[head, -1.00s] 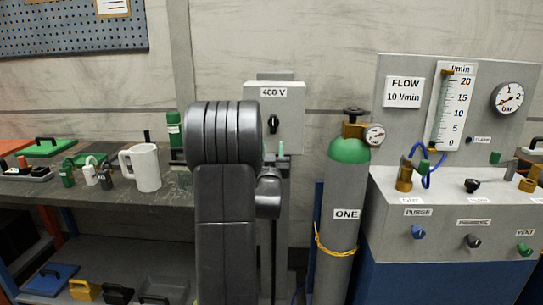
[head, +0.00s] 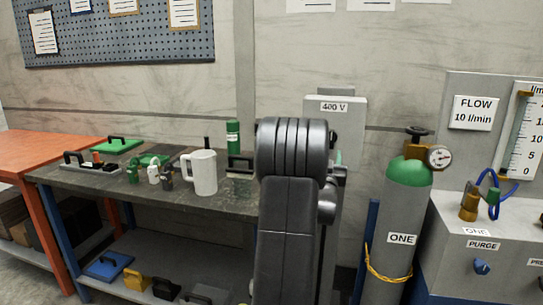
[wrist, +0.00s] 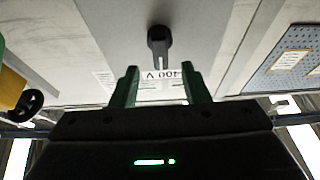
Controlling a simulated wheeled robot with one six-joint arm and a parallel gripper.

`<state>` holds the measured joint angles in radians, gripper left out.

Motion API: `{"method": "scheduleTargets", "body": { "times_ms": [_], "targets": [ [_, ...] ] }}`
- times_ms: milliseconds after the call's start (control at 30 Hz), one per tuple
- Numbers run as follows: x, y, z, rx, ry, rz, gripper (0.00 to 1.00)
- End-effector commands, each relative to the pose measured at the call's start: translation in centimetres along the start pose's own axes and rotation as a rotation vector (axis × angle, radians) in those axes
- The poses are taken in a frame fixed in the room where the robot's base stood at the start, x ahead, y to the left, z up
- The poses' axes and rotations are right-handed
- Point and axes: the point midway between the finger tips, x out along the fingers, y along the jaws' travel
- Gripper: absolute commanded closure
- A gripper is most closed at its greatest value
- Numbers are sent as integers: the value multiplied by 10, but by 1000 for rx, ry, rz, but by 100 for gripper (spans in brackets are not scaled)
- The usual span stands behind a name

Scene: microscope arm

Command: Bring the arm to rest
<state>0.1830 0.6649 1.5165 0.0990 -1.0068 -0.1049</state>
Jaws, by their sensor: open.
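My arm stands folded upright in the middle of the head view, and its dark links hide part of the grey 400 V box (head: 350,125). My gripper (wrist: 160,88) shows in the wrist view with its two green fingers apart and nothing between them. Beyond the fingers are the 400 V label and a dark switch handle (wrist: 159,42) on the box. I cannot tell how far the fingertips are from the box. The gripper does not show clearly in the head view.
A dark workbench (head: 95,181) at left bears a white mug (head: 204,173), a green bottle (head: 233,136) and small tools. A green-topped gas cylinder (head: 402,215) stands right of my arm, beside the flow panel (head: 455,138). An orange table (head: 30,152) is at far left.

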Motion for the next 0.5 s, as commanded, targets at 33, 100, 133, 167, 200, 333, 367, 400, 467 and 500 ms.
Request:
{"method": "scheduleTargets", "body": {
  "times_ms": [33,100,133,167,200,333,367,400,467,500],
  "targets": [
    [10,0,-1,0,1,0,58],
    [22,0,-1,0,1,1,58],
    [27,0,-1,0,1,1,58],
    [32,0,-1,0,2,1,58],
    [39,0,-1,0,2,1,58],
    [59,0,-1,0,1,1,58],
    [63,0,-1,0,2,1,58],
    [67,0,-1,0,1,1,58],
    [74,0,0,1,0,1,58],
    [77,0,-1,1,1,1,58]
  ]
}}
